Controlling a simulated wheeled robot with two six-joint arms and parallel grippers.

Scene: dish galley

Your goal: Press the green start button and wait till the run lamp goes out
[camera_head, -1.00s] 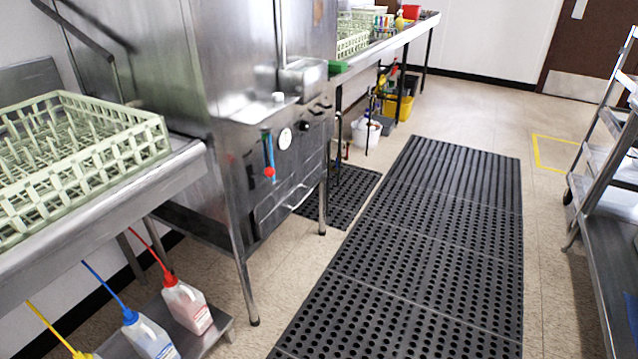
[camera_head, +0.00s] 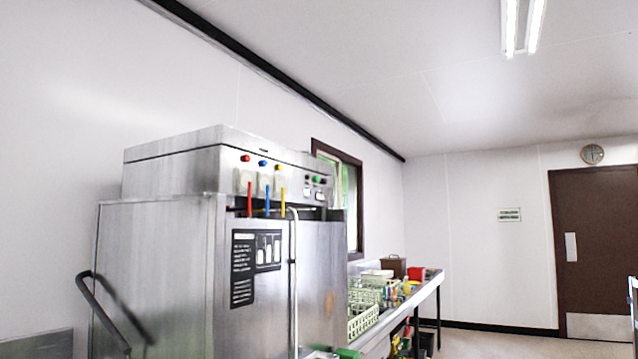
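The steel dish machine (camera_head: 170,255) stands at left centre in the head view, with a control box on top. A small green button (camera_head: 317,180) shows on the right part of the box's front, among several small dark and pale controls. It is too small and oblique to tell a run lamp apart or whether one is lit. Neither of my grippers is in view.
Red, blue and yellow caps with matching tubes (camera_head: 267,199) are on the machine's front. A black bent handle (camera_head: 98,305) sticks out at its left. A steel counter (camera_head: 421,296) with pale green racks (camera_head: 362,318) runs behind to the right. A brown door (camera_head: 597,240) is far right.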

